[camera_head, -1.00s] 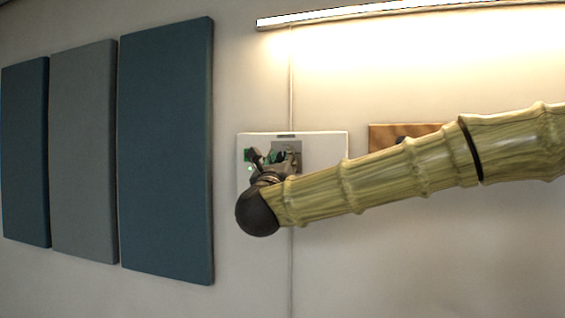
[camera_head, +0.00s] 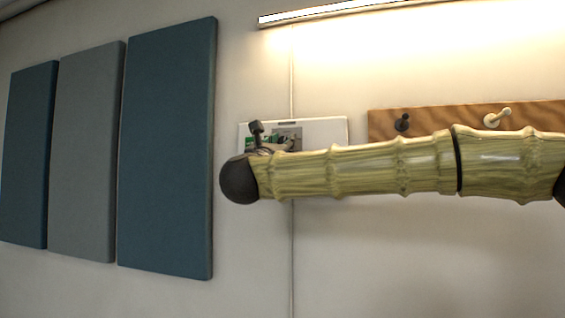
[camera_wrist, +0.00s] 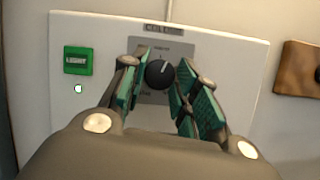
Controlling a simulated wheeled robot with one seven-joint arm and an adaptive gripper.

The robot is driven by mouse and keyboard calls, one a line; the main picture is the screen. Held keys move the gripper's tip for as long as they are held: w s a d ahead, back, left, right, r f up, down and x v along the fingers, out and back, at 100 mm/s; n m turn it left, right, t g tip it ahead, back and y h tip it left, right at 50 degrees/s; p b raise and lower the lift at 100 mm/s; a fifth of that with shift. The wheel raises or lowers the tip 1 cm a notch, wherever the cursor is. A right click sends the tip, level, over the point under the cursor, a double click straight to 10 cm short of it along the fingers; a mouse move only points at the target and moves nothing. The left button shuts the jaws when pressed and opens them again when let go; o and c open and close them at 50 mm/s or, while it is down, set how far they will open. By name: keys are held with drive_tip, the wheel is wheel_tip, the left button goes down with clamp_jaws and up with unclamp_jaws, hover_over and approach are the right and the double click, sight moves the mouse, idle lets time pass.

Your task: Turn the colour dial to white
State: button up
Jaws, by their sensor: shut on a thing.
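The colour dial (camera_wrist: 159,74) is a round black knob with a pale pointer line aimed up and slightly right. It sits on a grey plate (camera_wrist: 178,47) on a white wall panel (camera_wrist: 232,62). Small print on the plate is too blurred to read. My gripper (camera_wrist: 163,62) is shut on the dial, its green-padded fingers on either side. In the head view, my gripper (camera_head: 268,139) is at the white panel (camera_head: 325,130); my arm hides the panel's lower part, and the dial is hard to make out there.
A green button marked LIGHT (camera_wrist: 78,61) and a small white dot (camera_wrist: 78,89) are left of the dial. A wooden peg board (camera_head: 455,119) is to the right. Wall panels (camera_head: 168,150) hang at left. A lit bar (camera_head: 340,13) is above.

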drive_tip(key=shift+w+a+m+g+h+b, duration=0.1)
drive_tip(key=shift+m+g+h+b, duration=0.7)
drive_tip(key=shift+m+b, duration=1.75)
drive_tip(key=shift+a+m+g+h+b, duration=0.1)
drive_tip(key=shift+m+g+h+b, duration=0.7)
drive_tip(key=shift+m+b, duration=1.7)
drive_tip(key=shift+w+a+m+g+h+b, duration=0.1)
drive_tip(key=shift+m+g+h+b, duration=0.65)
drive_tip(key=shift+m+b, duration=1.8)
drive_tip(key=shift+r+n+h+b, duration=0.1)
drive_tip(key=shift+n+h+b, duration=0.15)
drive_tip(key=shift+n+b, duration=0.4)
drive_tip(key=o, duration=1)
drive_tip(key=shift+s, duration=0.1)
drive_tip(key=v, duration=1.2)
drive_tip(key=shift+r, duration=0.1)
